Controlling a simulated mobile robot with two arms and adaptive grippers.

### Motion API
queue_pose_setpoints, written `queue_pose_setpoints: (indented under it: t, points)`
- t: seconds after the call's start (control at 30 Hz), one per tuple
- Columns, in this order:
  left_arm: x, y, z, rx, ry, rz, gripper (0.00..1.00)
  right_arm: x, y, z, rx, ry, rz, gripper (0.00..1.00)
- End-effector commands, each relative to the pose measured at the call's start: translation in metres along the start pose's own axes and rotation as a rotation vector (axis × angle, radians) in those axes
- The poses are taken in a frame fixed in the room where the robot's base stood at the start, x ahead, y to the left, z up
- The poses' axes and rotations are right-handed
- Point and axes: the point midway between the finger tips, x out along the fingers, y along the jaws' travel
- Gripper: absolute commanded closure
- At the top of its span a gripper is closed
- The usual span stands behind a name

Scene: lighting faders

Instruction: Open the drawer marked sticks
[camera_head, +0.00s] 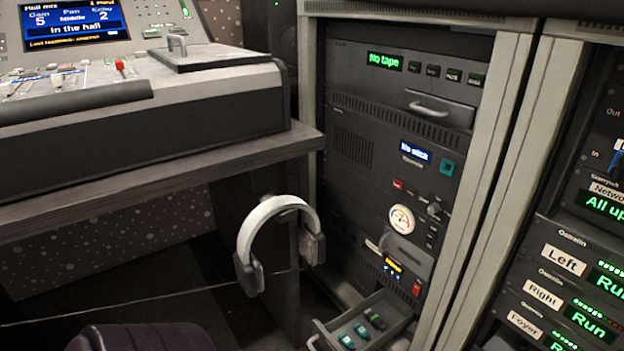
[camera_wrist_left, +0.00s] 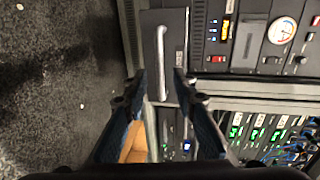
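A shallow grey drawer (camera_head: 322,333) at the bottom of the equipment rack stands pulled out. Several small sticks (camera_head: 361,330), teal and dark, lie in it. In the left wrist view, turned sideways, a dark drawer front (camera_wrist_left: 180,22) carries a pale bar handle (camera_wrist_left: 162,62) and a small label (camera_wrist_left: 180,58) too small to read. My left gripper (camera_wrist_left: 154,84) is open, its two fingers apart on either side of the handle's lower end; I cannot tell whether they touch anything. My left gripper is outside the head view, and my right gripper is in neither view.
White headphones (camera_head: 273,218) hang under the mixing desk (camera_head: 170,165), left of the open drawer. Another drawer (camera_head: 438,109) higher in the rack is shut. A second rack (camera_head: 530,265) stands at the right. Dark carpet (camera_wrist_left: 60,90) is clear.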

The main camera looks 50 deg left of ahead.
Motion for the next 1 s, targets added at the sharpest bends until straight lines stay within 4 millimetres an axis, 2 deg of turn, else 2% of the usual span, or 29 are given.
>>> queue_pose_setpoints:
  t: [0.03, 0.2, 0.4, 0.6, 1.0]
  points:
    - [-0.013, 0.002, -0.001, -0.001, 0.0, 0.004, 0.74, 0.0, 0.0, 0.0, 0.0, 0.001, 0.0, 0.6]
    - [-0.05, 0.001, 0.0, -0.001, -0.001, 0.004, 0.74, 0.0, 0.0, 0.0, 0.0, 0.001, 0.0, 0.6]
    - [-0.08, 0.001, 0.0, 0.0, -0.001, 0.003, 0.74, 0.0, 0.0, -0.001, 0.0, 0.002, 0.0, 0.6]
    - [-0.09, 0.001, -0.001, -0.001, 0.0, 0.001, 0.74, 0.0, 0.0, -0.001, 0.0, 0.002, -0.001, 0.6]
    - [-0.09, 0.0, -0.001, -0.001, 0.001, 0.001, 0.74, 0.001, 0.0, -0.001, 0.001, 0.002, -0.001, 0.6]
